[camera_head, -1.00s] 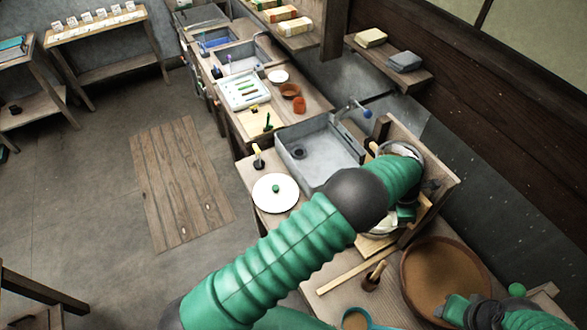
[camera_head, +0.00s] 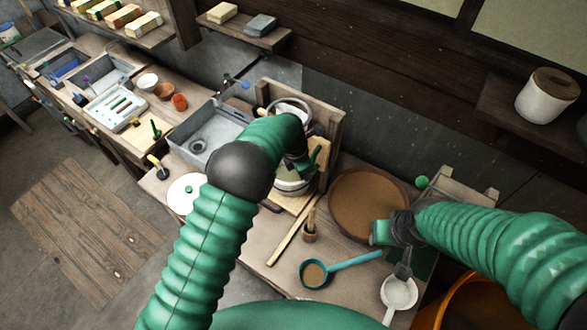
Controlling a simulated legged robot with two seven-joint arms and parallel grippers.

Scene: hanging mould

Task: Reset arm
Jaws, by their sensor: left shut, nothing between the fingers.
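My left arm comes in from the lower left, and its gripper (camera_head: 298,164) is shut and empty. It is at the front of an upright wooden rack (camera_head: 330,115), close to a pale round vessel (camera_head: 292,187); I cannot tell if they touch. A pale round rim (camera_head: 291,103) shows behind my left arm, by the rack. My right arm comes in from the right. Its gripper (camera_head: 383,233) is over the right edge of a wide brown bowl (camera_head: 362,200). Its finger gap is not clear.
A blue-handled ladle (camera_head: 338,266) and a white scoop (camera_head: 398,291) lie at the front of the counter. A small wooden cup with a stick (camera_head: 310,232) stands left of the bowl. A grey sink (camera_head: 204,133) and a white lid (camera_head: 184,194) are left. An orange bucket (camera_head: 470,305) is lower right.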

